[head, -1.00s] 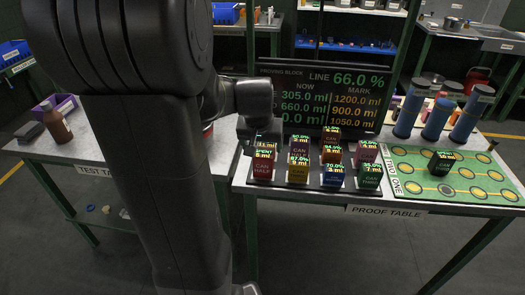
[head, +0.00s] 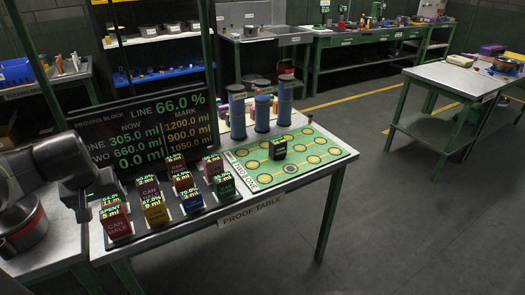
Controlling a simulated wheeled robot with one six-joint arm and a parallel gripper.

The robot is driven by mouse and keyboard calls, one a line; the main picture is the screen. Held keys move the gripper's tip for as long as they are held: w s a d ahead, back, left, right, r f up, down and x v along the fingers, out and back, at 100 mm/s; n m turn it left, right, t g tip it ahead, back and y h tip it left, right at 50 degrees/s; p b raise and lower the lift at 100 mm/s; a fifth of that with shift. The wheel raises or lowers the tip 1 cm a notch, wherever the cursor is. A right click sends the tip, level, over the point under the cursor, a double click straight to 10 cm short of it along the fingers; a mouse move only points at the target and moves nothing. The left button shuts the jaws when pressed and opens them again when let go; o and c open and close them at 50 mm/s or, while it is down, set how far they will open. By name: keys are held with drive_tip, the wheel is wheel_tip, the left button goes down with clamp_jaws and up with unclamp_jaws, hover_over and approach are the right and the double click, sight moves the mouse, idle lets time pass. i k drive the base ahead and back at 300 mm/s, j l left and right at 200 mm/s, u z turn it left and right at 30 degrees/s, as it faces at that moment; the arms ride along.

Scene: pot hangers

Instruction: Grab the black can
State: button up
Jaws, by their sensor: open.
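A small black can (head: 278,148) with a glowing green label stands on the green board (head: 322,164) with yellow circles, on the proof table. It stands apart from the other cans. My gripper (head: 84,208) is at the left edge of the view, beside the left end of the can rows and well to the left of the black can. It is open; its fingertips are dark and hard to make out. Nothing shows between them.
Several coloured cans (head: 156,210) stand in rows left of the board. Tall blue-grey cylinders (head: 262,112) stand behind it. A dark display (head: 150,128) rises behind the cans. Another table (head: 462,80) stands at the right. The floor (head: 410,210) right of the proof table is clear.

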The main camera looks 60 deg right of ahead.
sight(278, 147)
drive_tip(key=k+l, duration=0.1)
drive_tip(key=l, duration=0.4)
drive_tip(key=k+l, duration=0.1)
drive_tip(key=l, duration=0.4)
drive_tip(key=k+l, duration=0.1)
drive_tip(key=l, duration=0.85)
drive_tip(key=k+l, duration=0.15)
drive_tip(key=l, duration=0.35)
drive_tip(key=k+l, duration=0.1)
drive_tip(key=l, duration=0.4)
